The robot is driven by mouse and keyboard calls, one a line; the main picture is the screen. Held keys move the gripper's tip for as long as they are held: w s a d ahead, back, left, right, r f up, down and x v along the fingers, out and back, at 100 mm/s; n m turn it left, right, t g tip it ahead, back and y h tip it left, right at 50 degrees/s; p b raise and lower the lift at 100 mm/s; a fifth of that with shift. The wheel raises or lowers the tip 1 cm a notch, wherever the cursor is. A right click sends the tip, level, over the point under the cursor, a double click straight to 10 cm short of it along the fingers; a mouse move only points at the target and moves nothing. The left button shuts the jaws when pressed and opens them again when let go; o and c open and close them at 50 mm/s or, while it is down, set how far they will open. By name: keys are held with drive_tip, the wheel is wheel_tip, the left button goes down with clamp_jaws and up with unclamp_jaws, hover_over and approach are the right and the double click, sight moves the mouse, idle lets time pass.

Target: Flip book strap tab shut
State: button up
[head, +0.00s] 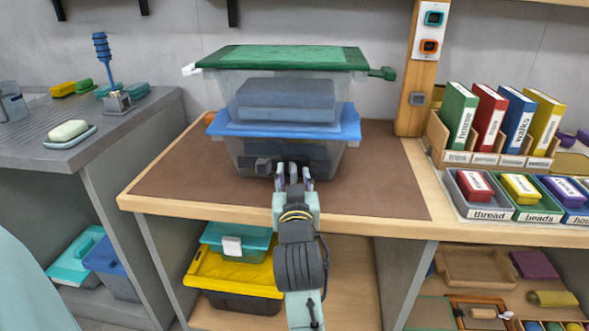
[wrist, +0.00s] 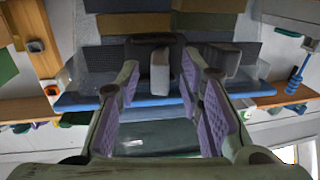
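A clear bin with a blue lid (head: 230,128) stands on the brown mat, and a dark block-like piece (head: 263,165) shows at its front. My gripper (head: 294,172) is in front of this bin, just right of that piece. In the wrist view my gripper (wrist: 160,82) is open, its purple-padded fingers apart. A grey upright tab (wrist: 160,72) on a dark piece (wrist: 156,41) shows beyond and between the fingertips. I cannot tell whether they touch it. No book strap is clearly recognisable, and my fingers hide part of the bin's front.
A green-lidded bin (head: 285,57) is stacked on the blue-lidded one. Upright books (head: 488,118) and small labelled trays (head: 480,207) stand right. The brown mat (head: 390,185) is clear to the right. A grey counter (head: 100,132) stands left.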

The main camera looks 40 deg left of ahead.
drive_tip(key=shift+w+a, duration=0.2)
drive_tip(key=shift+c, duration=0.3)
clamp_jaws()
